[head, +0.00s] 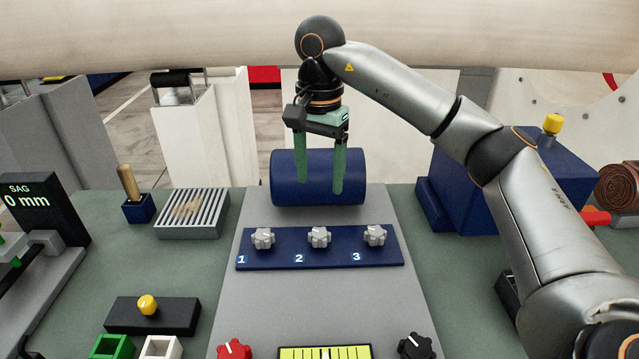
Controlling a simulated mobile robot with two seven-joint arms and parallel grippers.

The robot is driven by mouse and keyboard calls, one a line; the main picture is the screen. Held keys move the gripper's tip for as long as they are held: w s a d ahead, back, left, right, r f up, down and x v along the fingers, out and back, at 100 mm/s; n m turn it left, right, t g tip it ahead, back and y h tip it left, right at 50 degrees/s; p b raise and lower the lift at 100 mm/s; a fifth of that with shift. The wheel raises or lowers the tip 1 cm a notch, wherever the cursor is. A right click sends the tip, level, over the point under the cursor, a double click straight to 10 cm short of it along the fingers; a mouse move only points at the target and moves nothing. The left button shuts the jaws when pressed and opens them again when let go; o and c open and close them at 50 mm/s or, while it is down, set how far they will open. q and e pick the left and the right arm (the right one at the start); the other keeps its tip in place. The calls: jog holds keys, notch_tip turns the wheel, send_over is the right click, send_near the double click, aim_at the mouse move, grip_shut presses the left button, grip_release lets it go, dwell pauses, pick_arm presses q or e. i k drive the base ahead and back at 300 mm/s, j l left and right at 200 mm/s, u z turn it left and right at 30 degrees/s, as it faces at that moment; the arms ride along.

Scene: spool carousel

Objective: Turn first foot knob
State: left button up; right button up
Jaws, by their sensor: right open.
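A blue strip (320,259) lies on the grey plate in the middle of the table and bears three grey star-shaped knobs, with the numbers 1, 2 and 3 beside them. The first knob (262,238) is at the left, by the 1. The second knob (319,237) is in the middle and the third knob (375,235) is at the right. My right gripper (320,187) points down with its green fingers apart. It is in front of a blue cylinder (290,180), behind and above the knobs, touching none of them. My left gripper is not in view.
A red knob (234,349), a yellow level gauge (325,352) and a black knob (416,346) are at the front edge. A slatted grey tray (193,214) and a black block with a yellow knob (147,305) are at the left. A blue box (480,190) stands right.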

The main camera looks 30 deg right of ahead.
aim_at(262, 238)
jog(key=k, duration=1)
